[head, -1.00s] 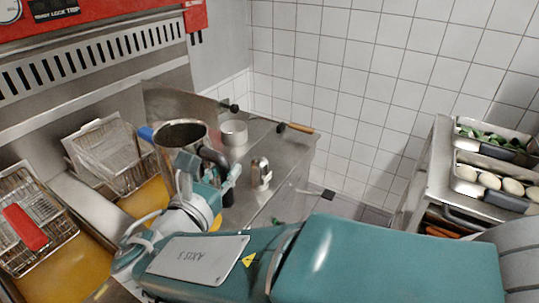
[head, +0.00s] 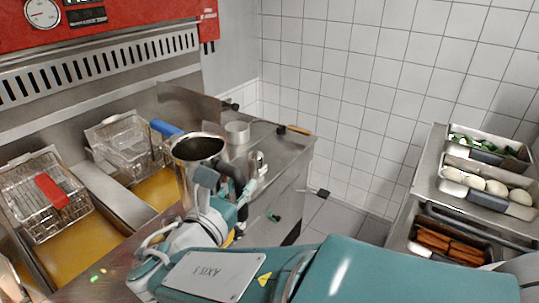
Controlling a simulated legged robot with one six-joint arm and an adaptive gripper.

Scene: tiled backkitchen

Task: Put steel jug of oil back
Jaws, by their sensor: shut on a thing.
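The steel jug (head: 184,178) is a tall, open-topped metal vessel, upright in the head view, left of centre. My gripper (head: 222,183) is shut on its right side, around what looks like the handle; the fingers partly hide the grip. The jug is in front of the steel counter (head: 285,146) and beside the fryer's right oil well (head: 158,190). I cannot see what is inside the jug, and its base is hidden by my wrist.
Two wire fryer baskets stand at the left, one with a red handle (head: 51,190), one with a blue handle (head: 166,128). A small steel pot (head: 237,134) and a shaker (head: 257,163) stand on the counter behind the gripper.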

